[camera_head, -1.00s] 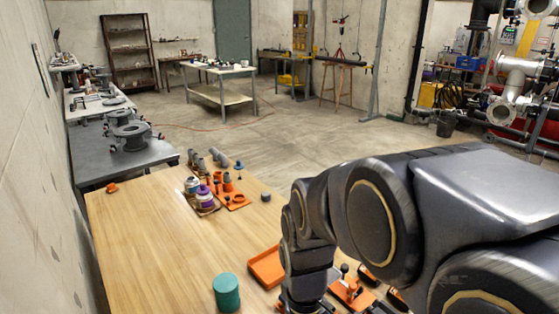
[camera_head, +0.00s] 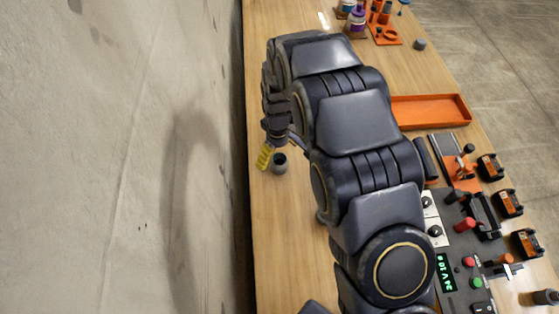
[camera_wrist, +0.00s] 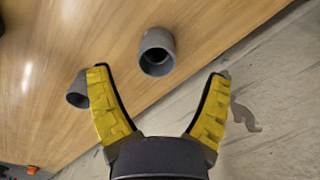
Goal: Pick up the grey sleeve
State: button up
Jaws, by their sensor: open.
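A grey sleeve (camera_wrist: 157,42), a short hollow cylinder with a dark bore, is on the wooden table ahead of my gripper (camera_wrist: 158,72) in the wrist view. It lies between the lines of the two yellow fingers, which are spread, empty and apart from it. A second grey cylinder (camera_wrist: 77,92) is partly hidden behind the left finger. In the head view, one grey hollow cylinder (camera_head: 279,165) shows close beside my gripper (camera_head: 265,156), near the table's wall-side edge. My arm hides other parts of the table there.
A concrete wall (camera_head: 150,150) runs along the table's left edge. An orange tray (camera_head: 430,110), a control panel (camera_head: 450,270) and several orange-black blocks are right of my arm. Bottles, orange fixtures and a small grey piece (camera_head: 419,44) are at the far end.

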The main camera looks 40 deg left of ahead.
aim_at(279, 163)
jog(key=f, duration=0.5)
jog(key=shift+w+f, duration=0.15)
jog(key=shift+w, duration=0.05)
jog(key=c, duration=1)
